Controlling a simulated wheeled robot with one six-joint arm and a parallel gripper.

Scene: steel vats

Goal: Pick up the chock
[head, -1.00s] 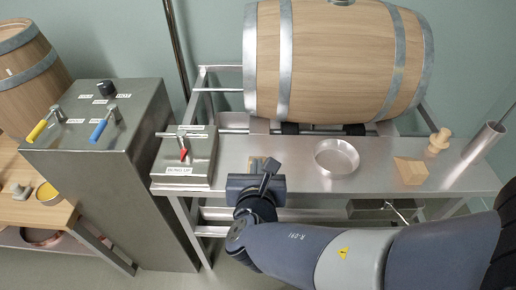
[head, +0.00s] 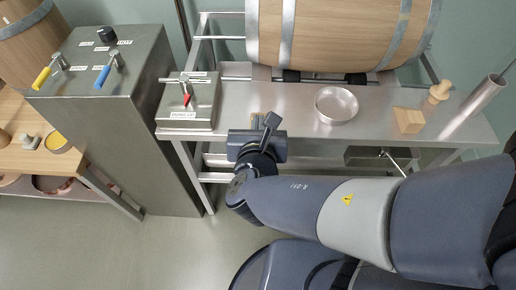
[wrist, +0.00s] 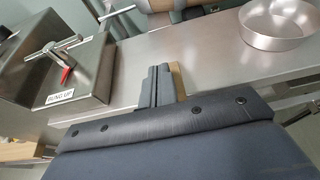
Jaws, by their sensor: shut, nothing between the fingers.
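A wooden wedge-shaped block (head: 408,120), which looks like a chock, sits on the right part of the steel bench, well away from my gripper. A second tan wooden piece (wrist: 178,78) shows just behind and right of my gripper's fingers in the wrist view; most of it is hidden, so I cannot tell its shape or whether the fingers touch it. My gripper (head: 264,122) is at the bench's front edge, left of the round pan. Its fingers (wrist: 157,74) are together and empty in the wrist view.
A steel control cabinet (head: 125,120) is at left.

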